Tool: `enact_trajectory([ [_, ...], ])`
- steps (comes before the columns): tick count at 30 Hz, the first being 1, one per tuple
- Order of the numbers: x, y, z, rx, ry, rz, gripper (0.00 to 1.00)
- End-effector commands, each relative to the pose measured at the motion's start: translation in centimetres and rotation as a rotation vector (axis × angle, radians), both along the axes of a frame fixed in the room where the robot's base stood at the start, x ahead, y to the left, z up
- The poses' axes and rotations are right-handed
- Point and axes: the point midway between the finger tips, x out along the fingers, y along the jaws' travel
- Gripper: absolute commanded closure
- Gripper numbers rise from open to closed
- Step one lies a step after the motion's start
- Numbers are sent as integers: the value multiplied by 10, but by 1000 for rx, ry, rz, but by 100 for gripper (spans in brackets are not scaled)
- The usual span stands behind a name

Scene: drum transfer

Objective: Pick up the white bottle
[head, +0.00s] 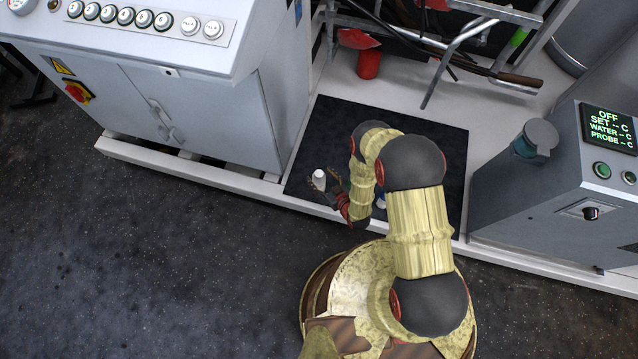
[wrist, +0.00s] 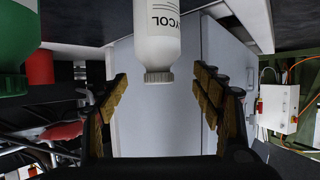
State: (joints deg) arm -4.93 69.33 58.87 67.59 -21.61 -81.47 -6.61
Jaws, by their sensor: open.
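The white bottle (head: 319,176) stands on the dark mat beside the grey cabinet in the head view. In the wrist view the white bottle (wrist: 157,40) appears cap-down, with part of a dark label reading "YCOL"; its other end is cut off by the top edge. My gripper (head: 329,183) is right at the bottle in the head view. In the wrist view my gripper (wrist: 160,80) is open, with one finger on each side of the bottle's cap end. Gaps show between the cap and both fingers, so nothing is held.
A green container (wrist: 18,45) is at the left of the wrist view, near a red one (wrist: 40,67). The dark mat (head: 437,150) lies between the grey cabinet (head: 190,110) and a grey control unit (head: 530,200). A red container (head: 369,64) stands behind. My arm hides part of the mat.

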Motion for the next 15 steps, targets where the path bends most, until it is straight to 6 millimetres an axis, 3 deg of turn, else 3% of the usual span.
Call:
enact_trajectory([
  [4,-7,3,-10,11,-10,4,34],
  [15,21,14,-24,11,-9,3,34],
])
